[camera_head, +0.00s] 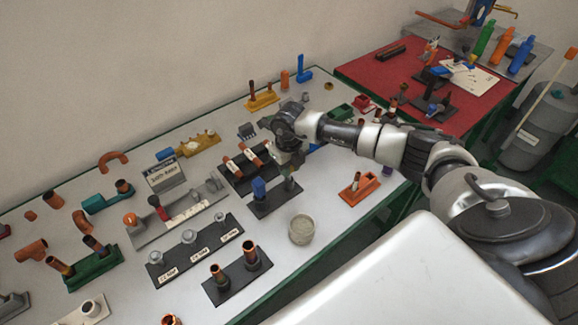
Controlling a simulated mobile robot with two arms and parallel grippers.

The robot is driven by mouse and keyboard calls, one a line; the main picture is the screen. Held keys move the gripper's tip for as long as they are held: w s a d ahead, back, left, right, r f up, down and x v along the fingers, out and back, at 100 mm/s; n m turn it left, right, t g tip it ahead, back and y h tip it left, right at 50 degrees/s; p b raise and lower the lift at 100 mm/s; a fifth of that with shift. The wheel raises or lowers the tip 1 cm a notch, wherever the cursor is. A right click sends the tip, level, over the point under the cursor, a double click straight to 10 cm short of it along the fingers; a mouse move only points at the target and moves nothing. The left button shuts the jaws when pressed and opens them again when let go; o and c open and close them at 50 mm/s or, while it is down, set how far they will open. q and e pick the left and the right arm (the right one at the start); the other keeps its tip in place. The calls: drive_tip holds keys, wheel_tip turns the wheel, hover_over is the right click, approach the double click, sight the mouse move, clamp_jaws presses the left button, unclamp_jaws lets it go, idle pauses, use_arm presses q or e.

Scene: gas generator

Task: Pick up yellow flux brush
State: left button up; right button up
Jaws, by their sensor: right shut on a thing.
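My right arm reaches in from the right. Its gripper (290,163) points down over the right part of a small dark holder (277,203) on the white table. The gripper is shut on a thin upright thing that I take to be the yellow flux brush; the fingers hide most of it, and its colour is hard to make out. I cannot tell whether it is still touching the holder. A blue piece (259,188) stands upright at the left end of the same holder. My left gripper is not in view.
A round grey cup (301,230) stands in front of the holder. A dark rack with copper pipes (237,167) is close behind left. An orange holder (360,189) stands to the right. A red-topped table (380,72) with bottles is at the back right.

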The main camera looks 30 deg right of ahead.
wheel_tip(320, 180, up, 5)
drive_tip(key=p, duration=0.3)
drive_tip(key=shift+f, duration=0.1)
use_arm(q)
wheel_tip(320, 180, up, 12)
drive_tip(key=p, duration=0.9)
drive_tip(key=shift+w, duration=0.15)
use_arm(e)
drive_tip(key=s+d+r, duration=0.3)
drive_tip(key=s+r, duration=0.3)
drive_tip(key=s, duration=0.5)
drive_tip(key=shift+d, duration=0.4)
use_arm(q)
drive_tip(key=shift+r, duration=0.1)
